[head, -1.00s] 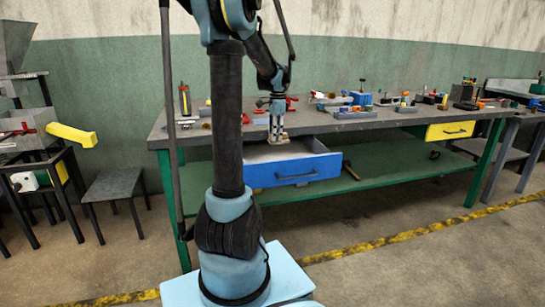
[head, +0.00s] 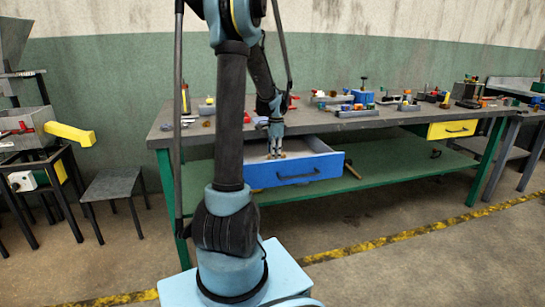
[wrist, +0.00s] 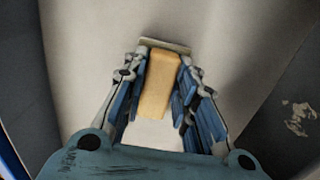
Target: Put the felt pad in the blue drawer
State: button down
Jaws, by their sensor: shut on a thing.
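The blue drawer (head: 315,169) is pulled out from under the workbench's left half, open at the top. My gripper (head: 276,154) points down inside its outline, behind the blue front. In the wrist view my gripper (wrist: 158,85) is shut on the felt pad (wrist: 158,84), a tan block with a flat greyish-beige edge at its far end. The pale drawer floor (wrist: 85,60) lies beneath it. I cannot tell whether the pad touches the floor. In the head view the pad is tiny, low between the fingers.
The grey workbench top (head: 340,124) holds several small tools and parts. A yellow drawer (head: 452,130) at the right is shut. A green lower shelf (head: 390,160) runs underneath. A dark stool (head: 115,185) and a machine with a yellow chute (head: 70,134) stand at left.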

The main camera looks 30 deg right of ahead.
jog(key=shift+f, duration=0.3)
jog(key=shift+f, duration=0.1)
jog(key=c, duration=1.3)
grip_release()
